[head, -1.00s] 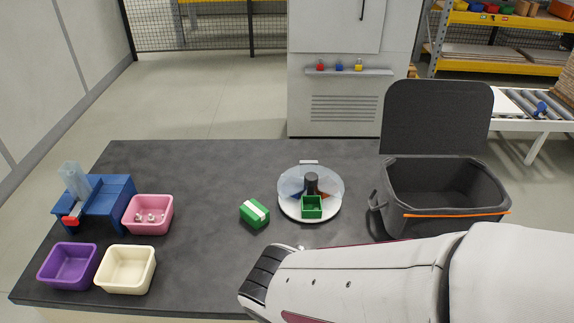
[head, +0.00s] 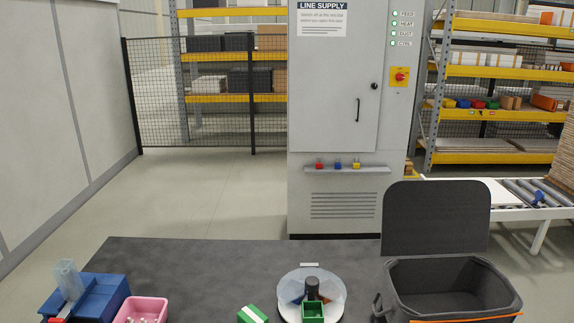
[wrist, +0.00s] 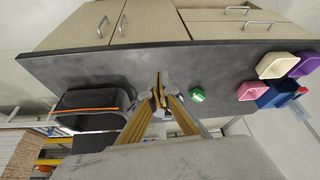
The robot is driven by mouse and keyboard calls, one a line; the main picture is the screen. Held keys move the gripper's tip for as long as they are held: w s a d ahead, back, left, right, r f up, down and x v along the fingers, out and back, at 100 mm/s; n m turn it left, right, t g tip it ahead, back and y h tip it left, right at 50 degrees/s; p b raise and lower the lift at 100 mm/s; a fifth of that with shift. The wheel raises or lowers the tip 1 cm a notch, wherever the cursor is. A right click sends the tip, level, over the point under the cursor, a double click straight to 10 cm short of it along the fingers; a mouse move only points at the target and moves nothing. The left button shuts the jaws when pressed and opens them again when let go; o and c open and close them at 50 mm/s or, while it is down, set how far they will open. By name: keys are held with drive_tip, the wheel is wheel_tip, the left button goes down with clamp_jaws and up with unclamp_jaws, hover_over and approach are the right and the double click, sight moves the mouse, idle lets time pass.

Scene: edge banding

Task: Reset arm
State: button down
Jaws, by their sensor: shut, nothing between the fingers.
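My gripper (wrist: 160,92) shows in the wrist view with its fingers together and nothing between them, above the dark table (wrist: 215,62). It is out of the head view. A green box with a white stripe (head: 252,314) lies on the table, also seen beside the fingers in the wrist view (wrist: 197,95). A round white tray with clear sections (head: 328,290) stands right of it in the head view, with a green bin (head: 313,311) at its front. My gripper and arm hide most of this tray in the wrist view.
An open black tote (head: 445,285) stands at the table's right, its lid raised. At the left are a blue dispenser (head: 95,298) and a pink bin (head: 140,310). Cream (wrist: 274,65) and purple (wrist: 308,64) bins show in the wrist view. A grey cabinet (head: 335,130) stands behind the table.

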drive_tip(key=shift+d+r+m+t+h, duration=0.2)
drive_tip(key=shift+d+r+m, duration=0.2)
drive_tip(key=shift+d, duration=0.3)
drive_tip(key=shift+d+r+m+t+h, duration=0.1)
drive_tip(key=shift+d+r+m+t, duration=0.1)
drive_tip(key=shift+d+r+m, duration=0.4)
drive_tip(key=shift+d+r+m+t+h, duration=0.1)
drive_tip(key=shift+d+r+t, duration=0.1)
drive_tip(key=shift+d, duration=0.65)
